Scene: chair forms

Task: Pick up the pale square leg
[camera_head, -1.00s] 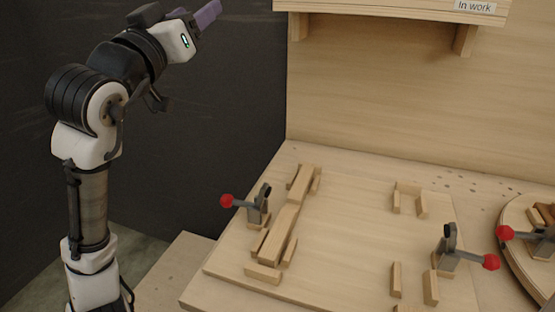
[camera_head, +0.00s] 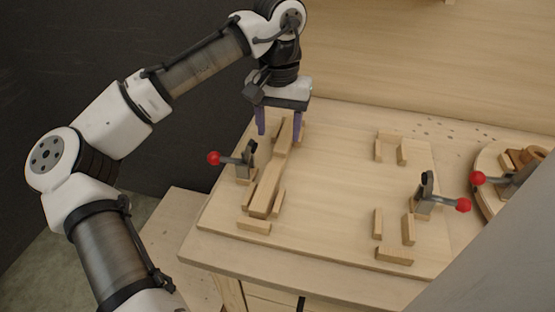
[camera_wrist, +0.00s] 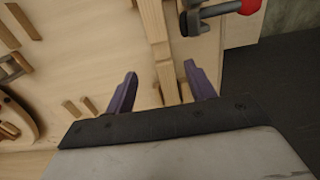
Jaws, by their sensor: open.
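The pale square leg (camera_head: 267,188) lies lengthwise among small wooden blocks in the left fixture on the wooden board. It also shows in the wrist view (camera_wrist: 154,25), running down between my fingers. My gripper (camera_head: 279,136) is open, pointing down over the far part of the leg, with one purple finger on each side of it. In the wrist view my gripper (camera_wrist: 161,70) has the leg between its fingers with a gap on both sides. I cannot tell how far the fingertips are above the board.
A toggle clamp with a red knob (camera_head: 213,158) stands left of the leg, close to it. Another red-knobbed clamp (camera_head: 463,205) and several blocks (camera_head: 394,256) are on the right. A round turntable (camera_head: 488,165) is at the far right. The board's middle (camera_head: 330,190) is clear.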

